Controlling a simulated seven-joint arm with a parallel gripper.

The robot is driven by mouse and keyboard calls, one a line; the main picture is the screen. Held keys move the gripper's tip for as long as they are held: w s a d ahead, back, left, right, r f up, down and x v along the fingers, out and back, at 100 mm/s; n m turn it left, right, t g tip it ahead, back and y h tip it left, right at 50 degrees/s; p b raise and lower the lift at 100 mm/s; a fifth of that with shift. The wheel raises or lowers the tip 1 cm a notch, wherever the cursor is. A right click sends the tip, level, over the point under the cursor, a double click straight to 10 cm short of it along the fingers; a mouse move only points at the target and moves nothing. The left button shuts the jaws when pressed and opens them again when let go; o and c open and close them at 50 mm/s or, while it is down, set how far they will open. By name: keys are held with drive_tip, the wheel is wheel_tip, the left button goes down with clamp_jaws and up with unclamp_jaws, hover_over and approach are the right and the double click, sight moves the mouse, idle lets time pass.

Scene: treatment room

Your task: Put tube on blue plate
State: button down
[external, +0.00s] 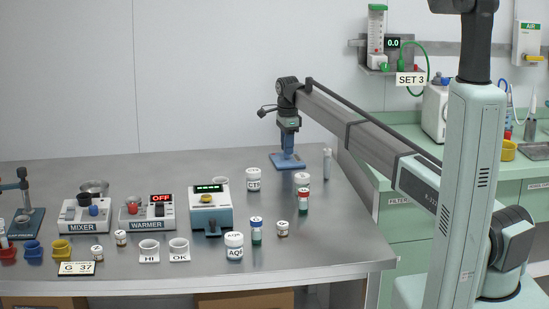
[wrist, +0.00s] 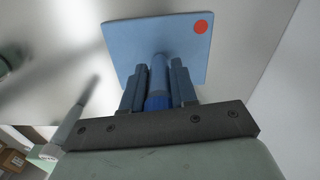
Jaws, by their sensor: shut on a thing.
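The blue plate (external: 289,164) lies flat near the back right of the steel table. In the wrist view the plate (wrist: 125,45) fills the upper middle and has a red dot near one corner. My gripper (external: 288,148) points down over the plate. In the wrist view my gripper (wrist: 158,85) is shut on a blue tube (wrist: 158,75), which sits between both fingers. The tube's far end is over the plate. I cannot tell whether it touches the plate.
A slim grey cylinder (external: 327,163) stands right of the plate. A mixer (external: 90,214), a warmer (external: 147,213) and a scale (external: 211,212) are farther left.

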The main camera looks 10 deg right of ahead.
drive_tip(key=shift+f, duration=0.15)
drive_tip(key=c, duration=0.9)
unclamp_jaws()
wheel_tip(320, 180, up, 12)
drive_tip(key=shift+r, duration=0.2)
